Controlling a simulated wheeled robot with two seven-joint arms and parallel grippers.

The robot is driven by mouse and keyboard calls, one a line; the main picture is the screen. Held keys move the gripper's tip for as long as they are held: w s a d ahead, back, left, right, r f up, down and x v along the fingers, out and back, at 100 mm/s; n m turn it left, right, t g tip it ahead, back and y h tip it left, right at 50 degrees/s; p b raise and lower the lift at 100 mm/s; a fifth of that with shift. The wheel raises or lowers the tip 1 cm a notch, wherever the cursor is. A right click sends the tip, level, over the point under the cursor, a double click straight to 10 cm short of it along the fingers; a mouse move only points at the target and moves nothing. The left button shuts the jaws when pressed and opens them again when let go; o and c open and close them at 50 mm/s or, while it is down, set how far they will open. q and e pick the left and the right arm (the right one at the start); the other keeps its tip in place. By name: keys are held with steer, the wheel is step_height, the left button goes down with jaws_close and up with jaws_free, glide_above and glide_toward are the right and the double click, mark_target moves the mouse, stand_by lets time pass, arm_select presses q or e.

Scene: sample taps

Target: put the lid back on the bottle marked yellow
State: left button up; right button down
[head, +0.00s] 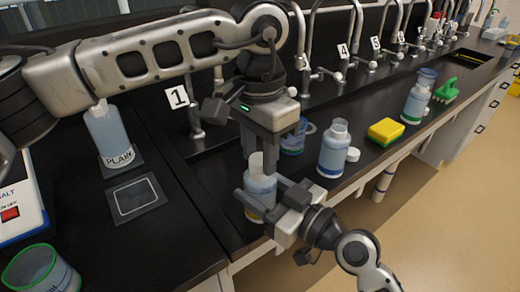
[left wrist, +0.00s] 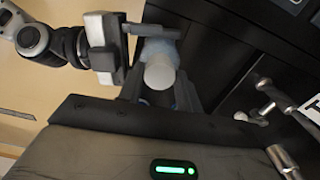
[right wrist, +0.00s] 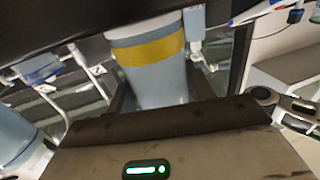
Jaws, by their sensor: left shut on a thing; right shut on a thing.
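The bottle with the yellow band (head: 262,186) is upright over the front edge of the counter, its yellow band near its base; the band also shows in the right wrist view (right wrist: 150,50). My right gripper (head: 266,204) is shut around its body from the front. My left gripper (head: 264,166) points down at the bottle's top and is shut on a white piece that looks like its lid (left wrist: 160,74). The lid is in line with the bottle's neck. The fingers hide the join, so I cannot tell whether the lid is seated.
Another bottle (head: 333,152) stands to the right, with a small white lid (head: 353,154) beside it. A bottle marked PLAIN (head: 108,135) stands at left, behind a square pad (head: 136,197). Taps line the back.

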arm_select(q)
steer(key=shift+m, duration=0.4)
steer(key=o, duration=0.9)
steer(key=shift+o, duration=0.2)
steer(key=shift+r, duration=0.1)
steer(key=shift+r, duration=2.2)
steer(key=shift+c, duration=0.4)
